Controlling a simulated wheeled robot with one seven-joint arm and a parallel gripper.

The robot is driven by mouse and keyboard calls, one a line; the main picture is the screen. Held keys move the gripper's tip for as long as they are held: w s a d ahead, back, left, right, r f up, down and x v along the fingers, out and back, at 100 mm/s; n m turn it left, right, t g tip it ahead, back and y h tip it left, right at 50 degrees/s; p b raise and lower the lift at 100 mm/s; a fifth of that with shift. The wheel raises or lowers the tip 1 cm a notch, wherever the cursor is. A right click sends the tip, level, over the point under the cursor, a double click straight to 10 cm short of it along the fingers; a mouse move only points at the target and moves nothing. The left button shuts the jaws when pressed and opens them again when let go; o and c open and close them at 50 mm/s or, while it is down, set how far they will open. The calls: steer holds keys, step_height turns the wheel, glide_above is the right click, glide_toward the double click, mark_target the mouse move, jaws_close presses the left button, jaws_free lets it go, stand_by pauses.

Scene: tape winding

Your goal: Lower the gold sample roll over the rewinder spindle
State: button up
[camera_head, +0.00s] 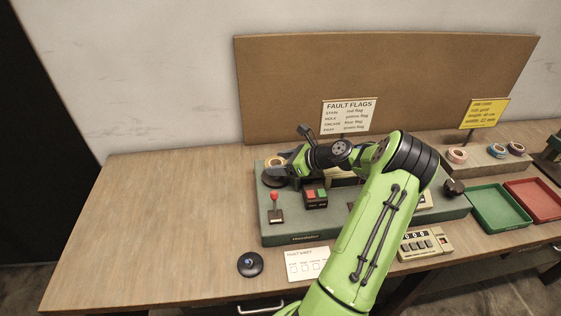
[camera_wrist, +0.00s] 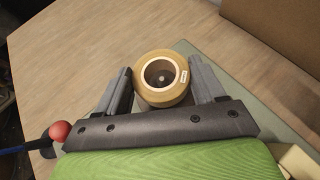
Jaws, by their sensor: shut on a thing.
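The gold sample roll (camera_wrist: 152,98) is held between the two fingers of my gripper (camera_wrist: 162,80) in the wrist view, seen from above. Its pale core ring faces the camera. A small light spot, perhaps the tip of the rewinder spindle (camera_wrist: 161,78), shows inside the dark hole, roughly central. In the head view the roll (camera_head: 270,180) sits at the left end of the green rewinder (camera_head: 290,240), partly hidden by my gripper (camera_head: 281,174). I cannot tell how far the roll is down on the spindle.
A red-knobbed lever (camera_head: 274,199) and a red and green button box (camera_head: 315,197) stand on the rewinder. A fault sheet (camera_head: 308,262), a black puck (camera_head: 250,264) and a counter (camera_head: 425,243) lie in front. Trays (camera_head: 497,228) are at right. The left table is clear.

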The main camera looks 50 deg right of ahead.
steer(key=shift+f, duration=0.15)
steer(key=shift+f, duration=0.85)
steer(key=shift+s+f+b, duration=0.15)
steer(key=shift+f+b, duration=0.15)
steer(key=shift+f, duration=0.05)
steer(key=o, duration=1.1)
steer(key=shift+s+a+f, duration=0.1)
steer(key=shift+f, duration=0.05)
steer(key=shift+o, duration=0.2)
steer(key=shift+r+p, duration=0.85)
steer(key=shift+p, duration=0.2)
steer(key=r+p, duration=0.5)
steer(key=p, duration=0.1)
steer(key=shift+w+r, duration=0.2)
steer(key=shift+r, duration=0.2)
